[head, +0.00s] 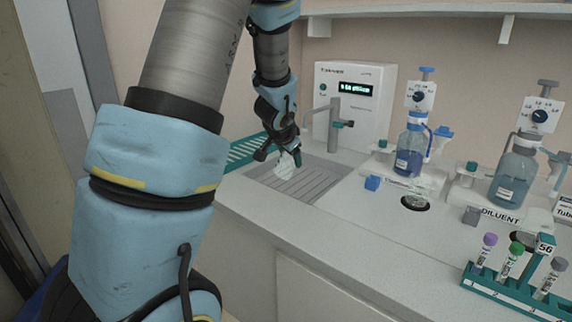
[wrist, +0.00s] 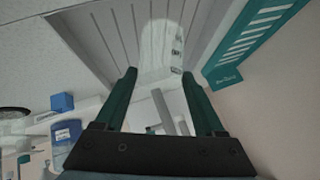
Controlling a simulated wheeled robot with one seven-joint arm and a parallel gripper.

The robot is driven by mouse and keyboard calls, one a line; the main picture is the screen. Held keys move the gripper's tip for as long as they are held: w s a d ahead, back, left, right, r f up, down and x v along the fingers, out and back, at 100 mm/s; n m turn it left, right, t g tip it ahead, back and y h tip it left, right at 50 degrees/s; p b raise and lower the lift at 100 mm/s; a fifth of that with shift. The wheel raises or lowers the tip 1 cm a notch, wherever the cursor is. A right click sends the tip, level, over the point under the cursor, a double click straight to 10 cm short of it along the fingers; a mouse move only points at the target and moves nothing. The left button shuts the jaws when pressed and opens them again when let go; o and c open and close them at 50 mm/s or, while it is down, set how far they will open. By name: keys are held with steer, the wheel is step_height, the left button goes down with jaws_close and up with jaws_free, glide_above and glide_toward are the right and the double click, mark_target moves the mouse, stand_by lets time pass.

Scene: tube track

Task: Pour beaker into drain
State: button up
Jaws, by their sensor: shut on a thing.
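My gripper (head: 290,155) hangs over the grey slatted drain (head: 300,184) at the back left of the counter. It is shut on a clear beaker (head: 285,167), which looks tilted over the slats. In the wrist view the beaker (wrist: 161,50) shows as a pale, see-through shape with markings on its side, between my gripper's two green fingers (wrist: 160,85). The drain's ribs (wrist: 110,25) lie behind it. I cannot tell whether any liquid is in the beaker or leaving it.
A tap (head: 334,125) and a white dispenser box (head: 354,90) stand behind the drain. A green slotted rack (head: 246,152) is at its left. Blue and clear reagent bottles (head: 410,150) and a tube rack (head: 510,285) stand to the right. The front counter is clear.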

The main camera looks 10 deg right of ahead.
stand_by(0.3)
steer(key=p, duration=0.3)
steer(key=shift+w+a+r, duration=0.15)
steer(key=shift+a+r, duration=0.05)
steer(key=shift+a, duration=0.1)
steer(key=shift+a+h+p, duration=0.1)
steer(key=shift+h+p, duration=0.2)
steer(key=shift+w+a+n+g+h+p, duration=0.15)
steer(key=shift+n+g+h+p, duration=0.15)
steer(key=shift+p, duration=0.9)
steer(key=p, duration=0.2)
steer(key=a+h+p, duration=0.1)
steer(key=p, duration=0.2)
steer(key=shift+w+n+g+h+p, duration=0.2)
steer(key=shift+n+g+h+p, duration=0.1)
steer(key=shift+n, duration=0.1)
steer(key=shift+w+a+f+h, duration=0.15)
steer(key=shift+a+f+h, duration=0.05)
steer(key=shift+a+h, duration=0.15)
steer(key=shift+n, duration=0.3)
